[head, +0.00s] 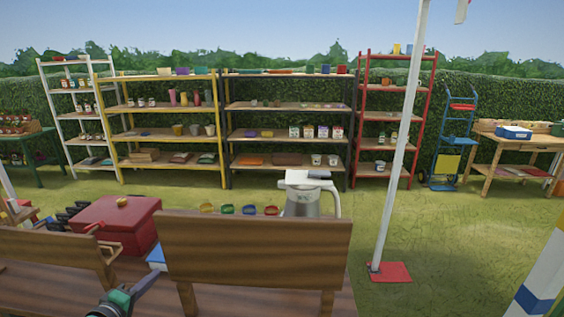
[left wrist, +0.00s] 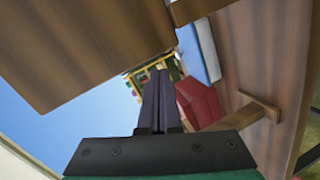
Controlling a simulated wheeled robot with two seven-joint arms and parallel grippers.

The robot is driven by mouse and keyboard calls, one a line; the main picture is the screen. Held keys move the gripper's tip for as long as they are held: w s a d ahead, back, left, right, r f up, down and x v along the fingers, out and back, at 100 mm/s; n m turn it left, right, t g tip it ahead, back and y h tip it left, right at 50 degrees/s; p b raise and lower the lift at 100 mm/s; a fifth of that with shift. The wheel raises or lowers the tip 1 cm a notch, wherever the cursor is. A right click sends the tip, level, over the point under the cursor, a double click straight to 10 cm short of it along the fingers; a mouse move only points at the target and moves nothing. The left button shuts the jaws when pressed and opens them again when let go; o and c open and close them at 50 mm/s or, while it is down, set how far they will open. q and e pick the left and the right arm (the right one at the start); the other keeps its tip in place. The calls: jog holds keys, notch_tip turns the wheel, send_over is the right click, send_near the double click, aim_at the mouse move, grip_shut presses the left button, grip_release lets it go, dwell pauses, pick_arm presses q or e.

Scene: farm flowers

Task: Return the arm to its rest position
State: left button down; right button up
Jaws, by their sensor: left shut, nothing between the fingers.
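My left gripper (head: 158,275) is low in the head view, left of centre. It is just in front of the wooden table's near side, close to the left edge of the larger brown wooden board (head: 255,250). In the left wrist view its two dark fingers (left wrist: 158,80) lie together, shut with nothing between them. The wooden board (left wrist: 80,45) fills the upper left of that view, close beside the fingers. My right gripper is in neither view.
A second board (head: 50,248) stands at left. Behind the boards are a red box (head: 118,222), a blue-and-white item (head: 156,257) and a grey jug (head: 308,196). A white pole (head: 402,140) rises on the right. Shelves line the hedge; the grass between is open.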

pick_arm(q)
jog(key=s+d+f+m+g, duration=0.6)
jog(key=s+d+f+m, duration=0.3)
jog(key=d, duration=0.1)
jog(key=s+d+f+m+g, duration=0.2)
jog(key=s+m+g, duration=0.1)
jog(key=s, duration=0.3)
jog(key=s+d+f+m+g, duration=0.1)
jog(key=s+d+m+g, duration=0.1)
jog(key=s+m, duration=0.3)
jog(key=s+f+g, duration=0.1)
jog(key=s+f, duration=0.1)
jog(key=f, duration=1)
jog(key=s+f+g, duration=0.1)
jog(key=s+f, duration=0.1)
jog(key=f, duration=1)
jog(key=s+a+f, duration=0.1)
jog(key=s+f, duration=0.6)
jog(key=s, duration=0.1)
jog(key=s+a+f+g, duration=0.1)
jog(key=s+a+f, duration=0.1)
jog(key=s+f, duration=0.5)
jog(key=shift+s+a+n+y, duration=0.3)
jog(key=shift+s+y, duration=0.1)
jog(key=shift+s, duration=0.2)
